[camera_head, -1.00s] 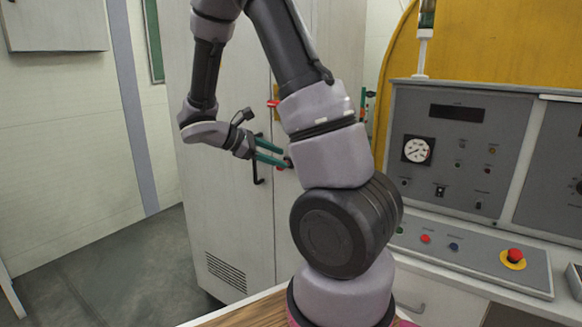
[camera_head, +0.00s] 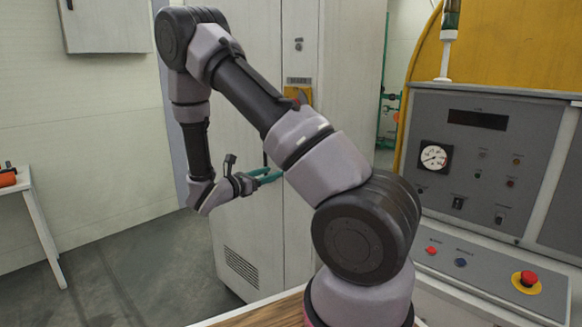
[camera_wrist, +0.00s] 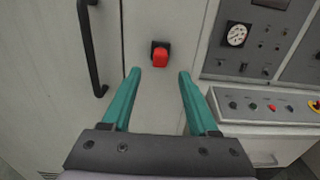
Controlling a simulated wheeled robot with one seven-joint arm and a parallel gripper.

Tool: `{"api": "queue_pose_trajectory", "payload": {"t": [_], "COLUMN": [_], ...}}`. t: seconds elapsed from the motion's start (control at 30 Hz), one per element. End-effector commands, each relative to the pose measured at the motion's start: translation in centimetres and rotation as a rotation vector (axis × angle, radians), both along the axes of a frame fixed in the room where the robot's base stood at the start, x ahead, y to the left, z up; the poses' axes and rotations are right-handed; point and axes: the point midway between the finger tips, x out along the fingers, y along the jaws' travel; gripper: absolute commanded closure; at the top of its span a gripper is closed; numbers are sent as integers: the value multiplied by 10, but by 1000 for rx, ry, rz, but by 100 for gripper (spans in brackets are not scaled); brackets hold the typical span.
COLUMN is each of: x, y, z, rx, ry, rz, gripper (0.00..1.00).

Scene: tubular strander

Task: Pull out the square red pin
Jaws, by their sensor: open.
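The square red pin (camera_wrist: 160,57) shows in the wrist view as a small red block in a dark square mount on the light cabinet front. It lies beyond my fingertips, roughly centred between them and apart from them. My gripper (camera_wrist: 158,78) has two green fingers, spread open with nothing between them. In the head view my gripper (camera_head: 272,176) is in front of the cabinet, with its fingers pointing right. The red pin cannot be made out in the head view, where my arm covers part of the cabinet.
A black vertical handle (camera_wrist: 90,48) is on the cabinet door left of the fingers. A grey control panel (camera_head: 470,160) with a gauge, buttons and a red emergency stop (camera_head: 526,281) stands to the right. A white table (camera_head: 38,220) is at the far left, with open floor before the cabinet.

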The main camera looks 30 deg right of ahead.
Motion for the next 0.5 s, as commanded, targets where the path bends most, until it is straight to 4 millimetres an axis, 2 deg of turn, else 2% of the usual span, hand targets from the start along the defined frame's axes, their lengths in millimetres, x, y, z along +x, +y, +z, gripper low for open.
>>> {"api": "queue_pose_trajectory", "payload": {"t": [0.17,0.5], "x": [2,17], "y": [-7,-51], "z": [0,0], "rx": [0,1], "ry": [-1,-1], "rz": [-3,-5], "gripper": [40,40]}}
